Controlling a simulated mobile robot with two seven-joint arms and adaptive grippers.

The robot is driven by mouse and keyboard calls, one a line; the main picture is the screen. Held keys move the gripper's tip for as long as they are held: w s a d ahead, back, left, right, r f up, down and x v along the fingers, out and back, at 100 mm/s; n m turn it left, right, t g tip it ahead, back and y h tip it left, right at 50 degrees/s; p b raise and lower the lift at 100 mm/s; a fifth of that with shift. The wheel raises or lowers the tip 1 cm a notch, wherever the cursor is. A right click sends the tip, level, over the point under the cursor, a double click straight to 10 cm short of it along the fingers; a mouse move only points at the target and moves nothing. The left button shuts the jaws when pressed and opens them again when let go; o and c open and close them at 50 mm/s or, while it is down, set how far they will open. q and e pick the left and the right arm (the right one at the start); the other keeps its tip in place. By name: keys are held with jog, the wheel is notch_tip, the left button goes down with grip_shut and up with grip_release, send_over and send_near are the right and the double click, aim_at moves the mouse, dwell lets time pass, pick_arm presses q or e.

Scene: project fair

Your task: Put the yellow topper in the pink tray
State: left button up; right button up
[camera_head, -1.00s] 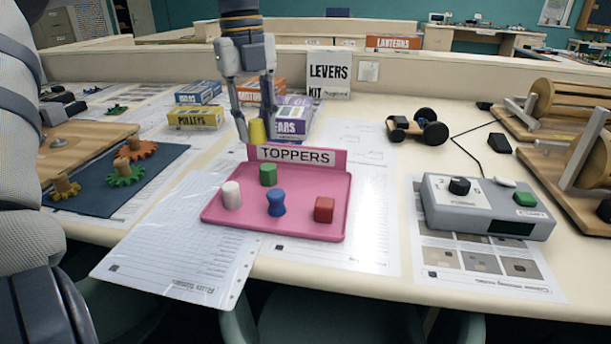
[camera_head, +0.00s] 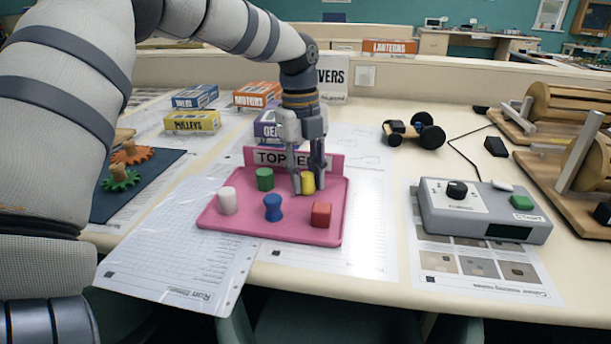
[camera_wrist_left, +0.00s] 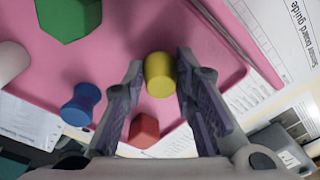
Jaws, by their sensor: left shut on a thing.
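The yellow topper (camera_head: 307,184) is between the fingers of my left gripper (camera_head: 308,188), which is shut on it. It is at the back right part of the pink tray (camera_head: 335,200), low over or touching its floor; I cannot tell which. In the left wrist view the yellow topper (camera_wrist_left: 160,75) sits between both fingertips (camera_wrist_left: 160,70), with the pink tray (camera_wrist_left: 115,40) behind it. My right gripper is not in view.
The tray also holds a green topper (camera_head: 265,179), a white one (camera_head: 228,201), a blue one (camera_head: 272,207) and a red one (camera_head: 320,214). The "TOPPERS" sign (camera_head: 262,157) stands at the back edge, partly hidden by my gripper. A grey control box (camera_head: 485,211) is at right.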

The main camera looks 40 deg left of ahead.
aim_at(302, 174)
pick_arm(q)
jog(key=shift+f, duration=0.1)
jog(key=o, duration=0.9)
jog(key=shift+f, duration=0.15)
jog(key=r, duration=0.8)
jog(key=a+r, duration=0.1)
jog(key=r, duration=0.3)
jog(key=shift+r+b, duration=0.25)
jog(key=shift+b, duration=0.15)
